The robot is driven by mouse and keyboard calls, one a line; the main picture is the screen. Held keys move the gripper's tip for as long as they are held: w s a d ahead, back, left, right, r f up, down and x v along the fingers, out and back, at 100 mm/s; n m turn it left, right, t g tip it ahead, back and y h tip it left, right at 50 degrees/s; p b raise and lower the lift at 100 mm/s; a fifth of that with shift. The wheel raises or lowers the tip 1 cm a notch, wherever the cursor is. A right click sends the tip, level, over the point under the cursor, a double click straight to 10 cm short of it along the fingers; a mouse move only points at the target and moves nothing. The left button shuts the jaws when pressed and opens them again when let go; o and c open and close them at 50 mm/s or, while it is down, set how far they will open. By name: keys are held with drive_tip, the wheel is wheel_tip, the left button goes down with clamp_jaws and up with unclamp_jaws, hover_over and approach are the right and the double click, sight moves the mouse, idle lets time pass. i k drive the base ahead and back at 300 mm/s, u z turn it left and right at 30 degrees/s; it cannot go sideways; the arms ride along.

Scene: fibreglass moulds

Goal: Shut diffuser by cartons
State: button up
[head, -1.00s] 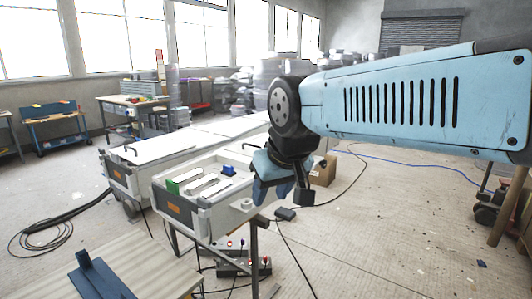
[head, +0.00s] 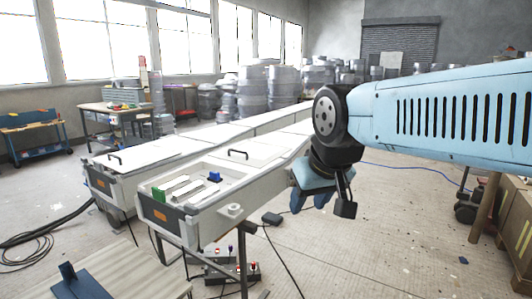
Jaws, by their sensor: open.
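Two long white units lie side by side, left of my arm. The nearer unit (head: 215,220) has an open front bay showing a green block (head: 158,193), pale bars (head: 187,190) and a blue block (head: 215,177). Behind the bay lies a flat white panel (head: 262,159) with a black handle (head: 238,153), which seems to be its diffuser. The farther unit's panel (head: 135,155) has a similar handle and looks shut. Cartons (head: 520,225) are stacked at the right edge. My gripper (head: 312,200) is open and empty, hanging right of the nearer unit, apart from the panel.
A control box with levers (head: 232,270) and cables sits on the floor under the nearer unit. A bench (head: 85,285) fills the lower left corner. Stacked grey drums (head: 265,95) stand behind. The floor (head: 385,240) right of the units is mostly clear.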

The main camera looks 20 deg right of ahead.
sight(252, 148)
drive_tip(key=z, duration=0.25)
drive_tip(key=i, duration=1)
drive_tip(key=k, duration=0.4)
drive_tip(key=z, duration=0.2)
drive_tip(key=i, duration=1.35)
drive_tip(key=u, duration=0.6)
